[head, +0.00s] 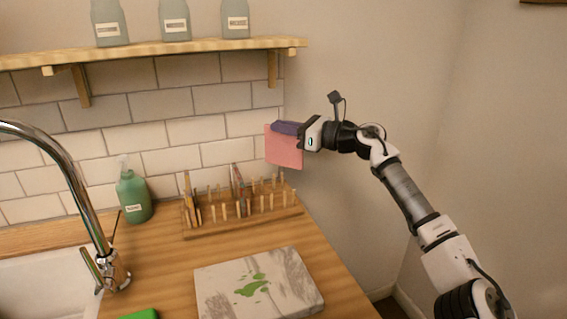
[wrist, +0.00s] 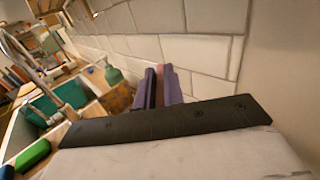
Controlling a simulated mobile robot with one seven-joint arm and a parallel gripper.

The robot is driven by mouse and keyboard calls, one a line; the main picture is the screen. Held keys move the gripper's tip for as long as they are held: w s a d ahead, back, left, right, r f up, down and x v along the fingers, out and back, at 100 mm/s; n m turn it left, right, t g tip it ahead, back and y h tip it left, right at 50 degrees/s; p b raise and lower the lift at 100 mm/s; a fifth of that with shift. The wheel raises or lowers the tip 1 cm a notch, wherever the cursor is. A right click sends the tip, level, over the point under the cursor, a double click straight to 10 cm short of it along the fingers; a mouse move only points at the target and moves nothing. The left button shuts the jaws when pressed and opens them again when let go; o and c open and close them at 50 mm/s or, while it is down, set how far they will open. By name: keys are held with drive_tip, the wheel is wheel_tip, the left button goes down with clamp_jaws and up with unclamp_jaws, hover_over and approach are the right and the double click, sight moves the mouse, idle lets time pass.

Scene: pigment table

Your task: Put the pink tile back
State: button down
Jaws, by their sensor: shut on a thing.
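The pink tile (head: 284,150) is a flat, square piece hanging upright in the head view, in front of the wall at the right end of the white wall tiles. My gripper (head: 287,128) has purple fingers and is shut on its upper part. The tile hangs above the right end of a wooden rack (head: 204,226) with upright pegs, apart from it. In the wrist view the purple fingers (wrist: 160,87) stand close together, with a thin edge of the tile (wrist: 160,78) between them.
A green bottle (head: 133,197) stands left of the rack. A marble slab (head: 300,285) with green smears lies in front of it. A chrome faucet (head: 72,180) and sink (head: 45,285) are at left. A shelf (head: 205,45) with several bottles is above.

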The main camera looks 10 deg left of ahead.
drive_tip(key=p, duration=0.2)
approach(266, 159)
drive_tip(key=a, duration=0.2)
drive_tip(key=w+a, duration=0.1)
drive_tip(key=a, duration=0.2)
drive_tip(key=shift+w+f, duration=0.15)
drive_tip(key=shift+w, duration=0.1)
drive_tip(key=shift+f+b, duration=0.1)
drive_tip(key=shift+b, duration=0.2)
drive_tip(key=c, duration=1.5)
unclamp_jaws()
drive_tip(key=shift+d, duration=0.15)
drive_tip(key=s+d+b, duration=0.2)
drive_tip(key=d+b, duration=0.1)
drive_tip(key=d, duration=0.8)
drive_tip(key=shift+s+d, duration=0.15)
drive_tip(key=shift+d, duration=0.15)
